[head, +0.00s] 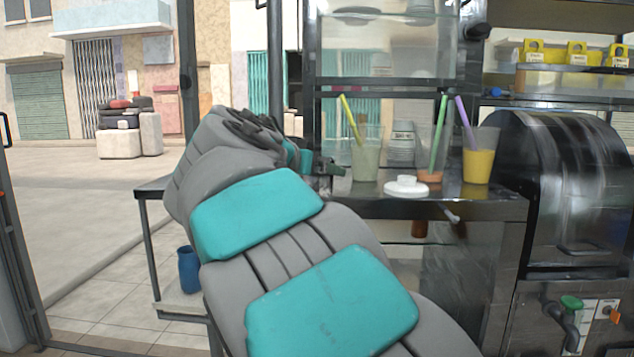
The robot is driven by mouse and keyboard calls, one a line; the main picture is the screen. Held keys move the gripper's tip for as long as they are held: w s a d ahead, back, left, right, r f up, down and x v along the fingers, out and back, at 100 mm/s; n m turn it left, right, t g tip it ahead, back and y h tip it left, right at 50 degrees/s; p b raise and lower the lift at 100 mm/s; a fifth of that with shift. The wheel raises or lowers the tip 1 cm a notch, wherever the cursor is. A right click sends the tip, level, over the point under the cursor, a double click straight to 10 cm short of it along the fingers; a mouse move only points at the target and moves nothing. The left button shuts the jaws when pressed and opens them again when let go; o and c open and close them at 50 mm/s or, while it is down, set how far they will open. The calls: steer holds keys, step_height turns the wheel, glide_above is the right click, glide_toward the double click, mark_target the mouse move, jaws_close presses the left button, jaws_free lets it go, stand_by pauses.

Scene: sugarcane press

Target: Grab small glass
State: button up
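Three clear glasses stand on the steel counter (470,208). The left glass (365,162) holds pale green liquid and a yellow straw. The middle glass (430,150) is tall, with a little orange at its bottom and a green straw. The right glass (478,165) holds yellow juice and a purple straw. I cannot tell for certain which is the small glass. My gripper (325,168) is at the counter's left end, just left of the pale green glass and at about its height. My arm hides part of it, and its fingers are too small to read.
A white round lid (406,187) lies on the counter in front of the glasses. A stack of cups (402,146) stands behind. A metal drum housing (565,190) is at the right. A side table (152,188) and a blue container (189,270) are at the left.

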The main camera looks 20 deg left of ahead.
steer(key=c, duration=1)
steer(key=shift+r, duration=0.15)
